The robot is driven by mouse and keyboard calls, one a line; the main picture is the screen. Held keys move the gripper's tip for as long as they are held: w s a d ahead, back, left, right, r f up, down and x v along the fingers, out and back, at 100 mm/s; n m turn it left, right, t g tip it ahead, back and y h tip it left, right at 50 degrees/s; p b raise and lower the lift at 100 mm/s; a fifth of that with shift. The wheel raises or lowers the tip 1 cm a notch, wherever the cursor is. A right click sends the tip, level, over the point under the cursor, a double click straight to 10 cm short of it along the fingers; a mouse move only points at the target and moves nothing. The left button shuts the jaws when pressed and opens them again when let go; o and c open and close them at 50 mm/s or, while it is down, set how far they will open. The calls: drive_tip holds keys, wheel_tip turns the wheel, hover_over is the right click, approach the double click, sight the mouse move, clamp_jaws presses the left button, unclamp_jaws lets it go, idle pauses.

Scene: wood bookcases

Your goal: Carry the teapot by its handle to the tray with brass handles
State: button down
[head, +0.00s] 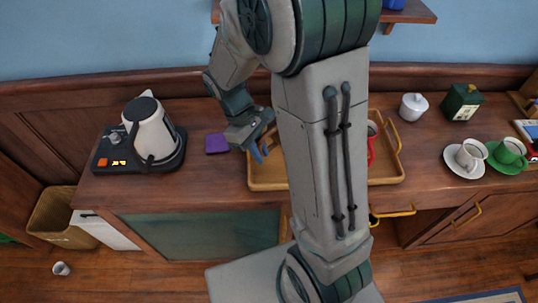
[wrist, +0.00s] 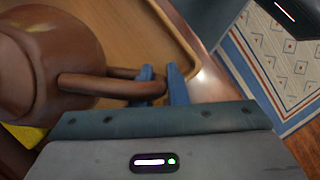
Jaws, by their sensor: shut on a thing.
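The brown teapot (wrist: 45,45) fills the left of the wrist view, with its looped handle (wrist: 100,87) pointing right. My gripper (wrist: 158,82) has its blue fingers shut on the outer end of that handle. In the head view my gripper (head: 261,152) is over the left part of the wooden tray (head: 266,183), and my arm hides the teapot. A brass handle (head: 394,136) shows on the tray's right end. The tray's rim (wrist: 178,32) runs behind the teapot in the wrist view. I cannot tell whether the teapot touches the tray.
A red mug (head: 371,150) stands in the tray, partly behind my arm. A kettle (head: 151,130) on a dark base and a purple cloth-like square (head: 216,143) lie left. A white jar (head: 413,106), a green box (head: 461,101) and two cups on saucers (head: 466,156) stand right.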

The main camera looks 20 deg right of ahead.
drive_tip(key=shift+f, duration=2.6)
drive_tip(key=c, duration=1.4)
unclamp_jaws()
drive_tip(key=shift+c, duration=0.2)
